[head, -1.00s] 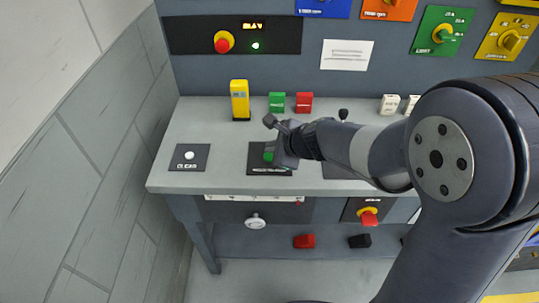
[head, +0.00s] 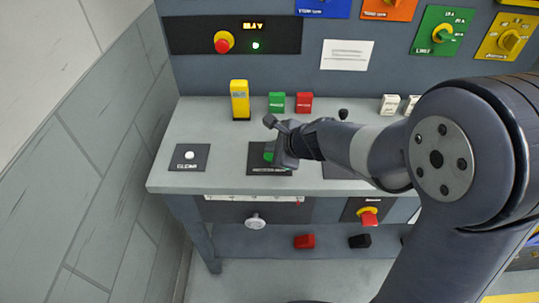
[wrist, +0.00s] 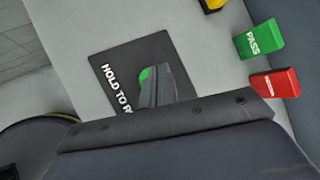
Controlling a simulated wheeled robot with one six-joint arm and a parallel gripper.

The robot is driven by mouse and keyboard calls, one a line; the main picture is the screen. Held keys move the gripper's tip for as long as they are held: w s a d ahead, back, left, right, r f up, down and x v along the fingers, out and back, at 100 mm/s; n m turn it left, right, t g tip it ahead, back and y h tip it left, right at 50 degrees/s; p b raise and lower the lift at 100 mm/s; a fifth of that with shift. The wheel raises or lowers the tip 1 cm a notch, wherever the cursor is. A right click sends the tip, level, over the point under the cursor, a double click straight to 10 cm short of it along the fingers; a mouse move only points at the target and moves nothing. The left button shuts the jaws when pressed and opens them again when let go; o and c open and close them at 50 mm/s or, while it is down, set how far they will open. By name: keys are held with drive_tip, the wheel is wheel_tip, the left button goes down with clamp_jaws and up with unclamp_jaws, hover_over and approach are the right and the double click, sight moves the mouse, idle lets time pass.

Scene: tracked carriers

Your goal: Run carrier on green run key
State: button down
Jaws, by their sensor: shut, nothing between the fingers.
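The green run key (head: 268,156) sits on a dark plate (head: 256,172) on the bench top. In the wrist view the plate (wrist: 108,57) reads "HOLD TO R…", with the rest hidden. A green edge of the key (wrist: 144,74) shows beside my fingers. My gripper (head: 279,163) is shut and empty, its tips over the key and hiding most of it. In the wrist view the tips of my gripper (wrist: 152,84) overlap the key; I cannot tell how far it is pressed. I cannot make out a carrier in either view.
A yellow block (head: 240,100), a green PASS block (head: 277,102) and a red block (head: 304,102) stand behind. A red-and-yellow knob (head: 369,216) is below the bench edge.

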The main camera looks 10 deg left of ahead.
drive_tip(key=shift+f, duration=0.1)
drive_tip(key=shift+f+b, duration=0.3)
drive_tip(key=shift+b, duration=0.1)
drive_tip(key=shift+f+b, duration=0.5)
drive_tip(key=shift+f, duration=0.05)
idle(1.4)
drive_tip(key=shift+r, duration=0.1)
idle(2.5)
drive_tip(key=shift+r+p, duration=0.85)
wheel_tip(320, 180, up, 5)
drive_tip(key=p, duration=0.5)
drive_tip(key=shift+r, duration=0.1)
idle(1.2)
